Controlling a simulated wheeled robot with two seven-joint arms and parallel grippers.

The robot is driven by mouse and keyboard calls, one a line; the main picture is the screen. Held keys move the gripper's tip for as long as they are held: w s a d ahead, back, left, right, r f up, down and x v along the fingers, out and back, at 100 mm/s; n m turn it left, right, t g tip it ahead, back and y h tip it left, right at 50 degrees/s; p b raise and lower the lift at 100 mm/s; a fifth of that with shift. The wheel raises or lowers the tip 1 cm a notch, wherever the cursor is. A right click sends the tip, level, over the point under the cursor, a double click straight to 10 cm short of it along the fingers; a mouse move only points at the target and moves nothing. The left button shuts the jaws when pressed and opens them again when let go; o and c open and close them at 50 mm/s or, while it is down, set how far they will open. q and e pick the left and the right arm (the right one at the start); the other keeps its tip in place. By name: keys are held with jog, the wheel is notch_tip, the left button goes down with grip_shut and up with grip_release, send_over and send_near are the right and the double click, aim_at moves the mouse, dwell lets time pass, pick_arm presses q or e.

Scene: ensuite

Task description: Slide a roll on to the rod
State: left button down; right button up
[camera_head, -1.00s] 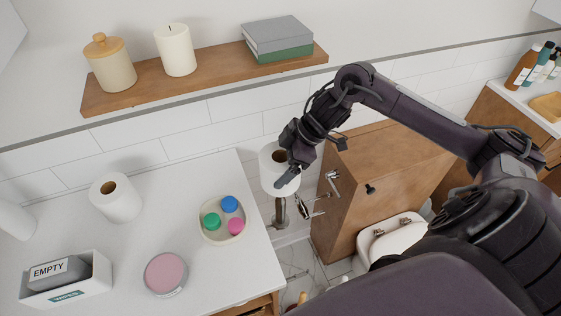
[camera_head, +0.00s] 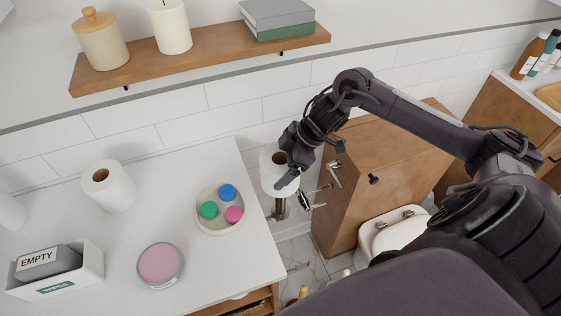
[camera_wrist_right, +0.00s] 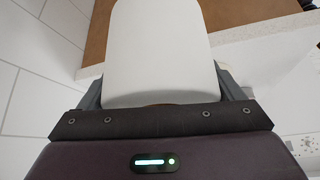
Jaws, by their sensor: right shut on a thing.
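My right gripper (camera_head: 291,181) is shut on a white paper roll (camera_head: 270,174), held upright beyond the counter's right edge. In the right wrist view the roll (camera_wrist_right: 160,50) fills the space between the fingers. A metal rod (camera_head: 280,208) shows directly below the roll, beside the wooden cabinet. The rod's upper end is hidden, so I cannot tell whether it is inside the roll's core. A second white roll (camera_head: 108,187) stands upright on the counter, apart from my gripper. My left gripper is not in view.
The wooden cabinet (camera_head: 375,160) stands close right of the rod, with a toilet (camera_head: 395,232) in front. A shelf (camera_head: 210,52) runs above.

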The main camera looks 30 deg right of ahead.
jog(key=o, duration=0.8)
jog(key=shift+o, duration=0.2)
jog(key=b+v, duration=0.1)
jog(key=v, duration=0.6)
jog(key=shift+d+f+b, duration=0.1)
jog(key=shift+b, duration=0.25)
jog(key=shift+s+d+r, duration=0.1)
jog(key=shift+r, duration=0.3)
jog(key=shift+d, duration=0.1)
